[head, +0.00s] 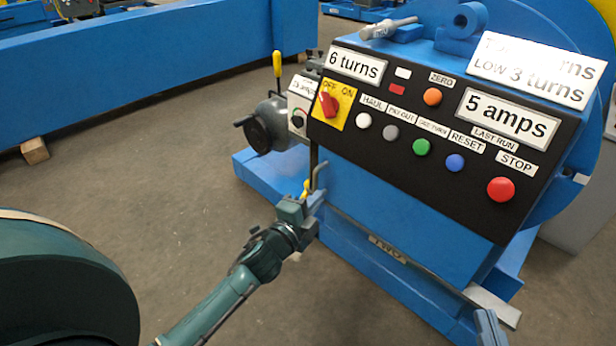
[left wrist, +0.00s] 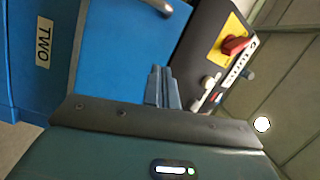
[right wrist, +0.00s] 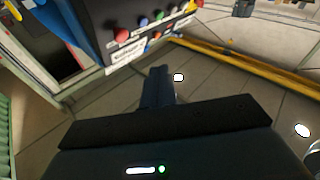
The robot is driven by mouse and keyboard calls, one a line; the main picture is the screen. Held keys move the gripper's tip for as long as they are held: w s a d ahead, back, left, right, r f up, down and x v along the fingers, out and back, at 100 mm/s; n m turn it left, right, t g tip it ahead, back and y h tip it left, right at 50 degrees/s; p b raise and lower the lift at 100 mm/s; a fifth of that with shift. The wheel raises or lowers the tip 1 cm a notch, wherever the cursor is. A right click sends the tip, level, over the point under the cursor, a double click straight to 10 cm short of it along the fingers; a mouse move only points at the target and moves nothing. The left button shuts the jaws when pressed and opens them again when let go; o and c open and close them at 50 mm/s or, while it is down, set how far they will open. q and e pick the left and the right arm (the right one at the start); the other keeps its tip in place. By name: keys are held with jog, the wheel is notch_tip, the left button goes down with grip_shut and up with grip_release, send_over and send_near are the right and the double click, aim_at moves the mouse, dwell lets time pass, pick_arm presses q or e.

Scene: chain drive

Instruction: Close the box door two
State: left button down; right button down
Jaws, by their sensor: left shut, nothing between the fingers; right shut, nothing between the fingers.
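A blue panel labelled "TWO" (head: 387,248) is below the sloped control console; its label also shows in the left wrist view (left wrist: 43,45). How far the door stands open is unclear in the head view. A grey bent handle (head: 319,174) sticks out at the panel's left edge. My left gripper (head: 308,203) is shut and empty beside that handle, in front of the blue panel (left wrist: 115,50). My right gripper (right wrist: 158,88) is shut and empty; the right wrist view has it over the floor, below the console's buttons.
The console (head: 440,125) carries coloured buttons and a red switch (head: 328,104) on a yellow plate. A pale-framed opening (right wrist: 45,40) shows at the upper left of the right wrist view. A dark green drum (head: 60,285) stands at the left.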

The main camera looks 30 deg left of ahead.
pick_arm(q)
jog(key=b, duration=0.3)
send_near(332, 165)
jog(key=w+d, duration=0.1)
jog(key=d, duration=0.1)
jog(key=w+d, duration=0.2)
jog(key=shift+w+r, duration=0.1)
jog(key=shift+r, duration=0.05)
jog(key=a, duration=0.2)
jog(key=shift+w+a+f+b, duration=0.3)
jog(key=shift+w, duration=0.05)
jog(key=shift+w+a, duration=0.2)
jog(key=shift+a, duration=0.45)
jog(key=a, duration=0.1)
jog(key=w+a, duration=0.1)
jog(key=a, duration=0.3)
jog(key=shift+w, duration=0.3)
pick_arm(e)
jog(key=shift+a+f+m+y, duration=0.25)
jog(key=shift+a+m+y, duration=0.05)
jog(key=shift+m, duration=0.1)
pick_arm(q)
jog(key=shift+d+r, duration=0.1)
pick_arm(e)
jog(key=shift+d+r, duration=0.1)
jog(key=shift+r, duration=0.05)
